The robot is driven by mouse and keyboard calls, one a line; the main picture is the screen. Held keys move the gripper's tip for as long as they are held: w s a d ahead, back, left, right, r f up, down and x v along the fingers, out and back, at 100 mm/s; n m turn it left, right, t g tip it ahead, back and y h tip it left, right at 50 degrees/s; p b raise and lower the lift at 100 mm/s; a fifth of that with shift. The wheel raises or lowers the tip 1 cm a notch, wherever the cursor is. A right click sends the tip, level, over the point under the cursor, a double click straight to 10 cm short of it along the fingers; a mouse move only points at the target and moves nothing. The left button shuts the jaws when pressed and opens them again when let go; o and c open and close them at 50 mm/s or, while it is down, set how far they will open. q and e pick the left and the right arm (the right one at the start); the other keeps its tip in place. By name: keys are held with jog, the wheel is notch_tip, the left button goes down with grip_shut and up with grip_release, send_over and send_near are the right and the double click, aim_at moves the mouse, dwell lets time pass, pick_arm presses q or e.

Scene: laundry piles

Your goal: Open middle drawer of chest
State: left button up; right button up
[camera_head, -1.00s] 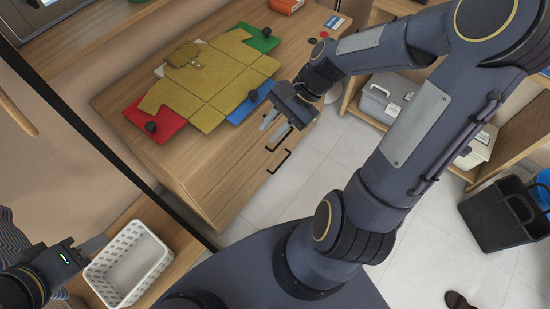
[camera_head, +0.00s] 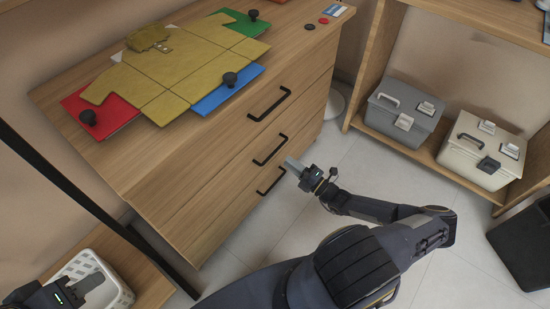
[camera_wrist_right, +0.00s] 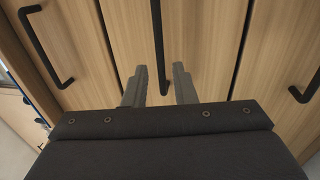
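The wooden chest (camera_head: 210,165) has three drawers with black bar handles, and all look closed. The middle drawer's handle (camera_head: 270,150) sits between the top handle (camera_head: 268,103) and the bottom handle (camera_head: 271,180). My right gripper (camera_head: 293,163) is in front of the chest near the middle and bottom handles. In the right wrist view its fingers (camera_wrist_right: 160,83) are apart, with the middle handle (camera_wrist_right: 158,45) lined up between them; I cannot tell whether they reach around it. My left gripper (camera_head: 92,283) is at the lower left by the white basket; its finger gap is unclear.
A white basket (camera_head: 115,275) stands at lower left. A shelf with a grey box (camera_head: 400,115) and a cream box (camera_head: 480,150) is at right. Floor is clear between.

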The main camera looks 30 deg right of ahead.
aim_at(275, 151)
jog(key=b+x, duration=0.1)
jog(key=x, duration=0.6)
jog(key=shift+w+a+r, duration=0.1)
jog(key=shift+w, duration=0.15)
grip_shut()
